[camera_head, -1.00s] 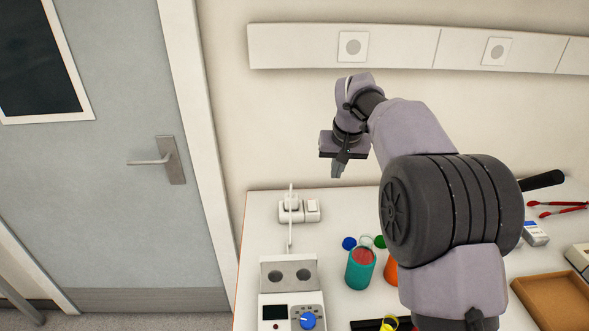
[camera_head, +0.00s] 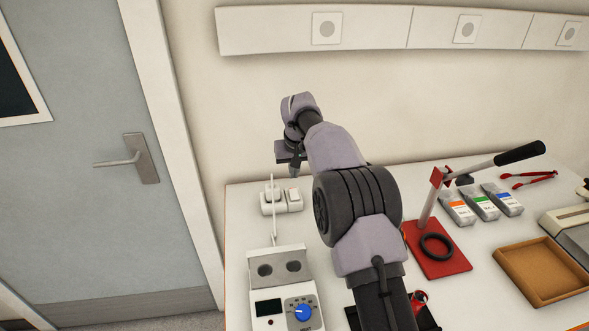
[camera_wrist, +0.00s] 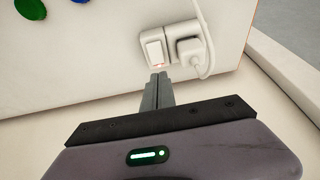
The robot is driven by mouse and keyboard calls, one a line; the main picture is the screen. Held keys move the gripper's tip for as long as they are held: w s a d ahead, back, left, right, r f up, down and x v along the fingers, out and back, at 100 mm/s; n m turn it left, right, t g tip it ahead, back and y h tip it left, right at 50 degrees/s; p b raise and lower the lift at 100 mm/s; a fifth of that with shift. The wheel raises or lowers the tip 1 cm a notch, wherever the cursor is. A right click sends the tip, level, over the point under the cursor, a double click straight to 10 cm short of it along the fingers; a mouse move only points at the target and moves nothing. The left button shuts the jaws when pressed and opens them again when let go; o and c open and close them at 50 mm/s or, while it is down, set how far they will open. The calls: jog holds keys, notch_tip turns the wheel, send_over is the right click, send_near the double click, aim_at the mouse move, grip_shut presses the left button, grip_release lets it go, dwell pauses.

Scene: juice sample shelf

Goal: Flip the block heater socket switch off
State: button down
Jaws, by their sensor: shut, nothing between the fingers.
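The block heater (camera_head: 283,285) stands at the front left of the table, with a blue knob and two round wells. Its white cable runs back to the white socket box (camera_head: 281,201), where a plug (camera_head: 272,193) sits in the left part. The rocker switch (camera_head: 293,196) is on the right part; in the wrist view the switch (camera_wrist: 153,50) shows left of the plug (camera_wrist: 190,50), with a reddish edge. My gripper (camera_head: 295,174) is shut and empty, pointing down just behind the socket box. In the wrist view its fingertips (camera_wrist: 158,76) are close to the switch's reddish edge; I cannot tell whether they touch.
A red-based lever press (camera_head: 437,250), several labelled packets (camera_head: 482,205), red tongs (camera_head: 528,179) and a brown tray (camera_head: 545,270) lie to the right. The wall is close behind. In the wrist view, green and blue discs (camera_wrist: 30,8) lie at upper left.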

aim_at(292, 192)
jog(key=x, duration=0.2)
jog(key=b+x, duration=0.1)
jog(key=x, duration=0.1)
jog(key=b+x, duration=0.1)
jog(key=x, duration=0.2)
jog(key=shift+s+f, duration=0.2)
jog(key=shift+s, duration=0.2)
jog(key=shift+p, duration=0.45)
jog(key=shift+f, duration=0.15)
jog(key=shift+b, duration=0.35)
jog(key=shift+s+d+f+b, duration=0.1)
jog(key=shift+s+b, duration=0.1)
jog(key=shift+b, duration=0.3)
jog(key=shift+s+d+b, duration=0.1)
jog(key=shift+s+b, duration=0.45)
jog(key=shift+b, duration=0.4)
